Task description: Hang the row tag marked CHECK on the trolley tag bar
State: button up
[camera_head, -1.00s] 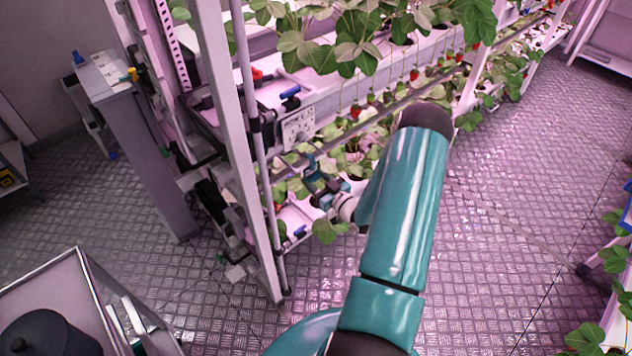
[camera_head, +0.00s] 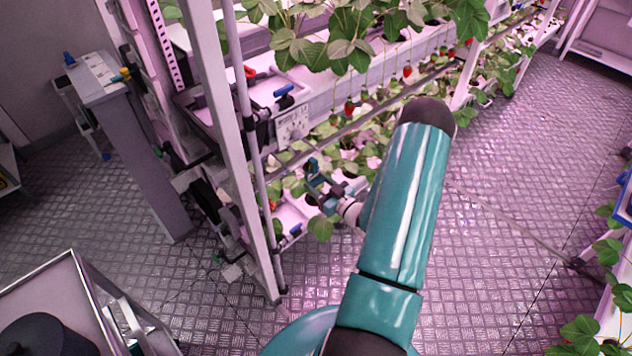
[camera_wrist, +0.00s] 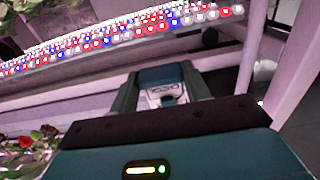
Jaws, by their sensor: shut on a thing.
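My gripper (camera_head: 314,178) is at the lower part of the plant rack, below a white sign. In the wrist view its two fingers (camera_wrist: 162,92) are shut on a small tag (camera_wrist: 168,96) with a pale face and dark lettering. The lettering is too small and tilted to read surely. In the head view the tag is too small to make out. A metal-rimmed trolley (camera_head: 72,256) stands at the lower left, apart from my gripper. I cannot pick out its tag bar.
The plant rack (camera_head: 222,110) has a white upright close left of my gripper. A white sign (camera_head: 292,126) hangs on the rack above it. Leaves and strawberries hang nearby. A grey cabinet (camera_head: 135,150) stands behind the rack's left end. The floor (camera_head: 510,180) at the right is mostly clear.

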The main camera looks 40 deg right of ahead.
jog(key=shift+s, duration=1.7)
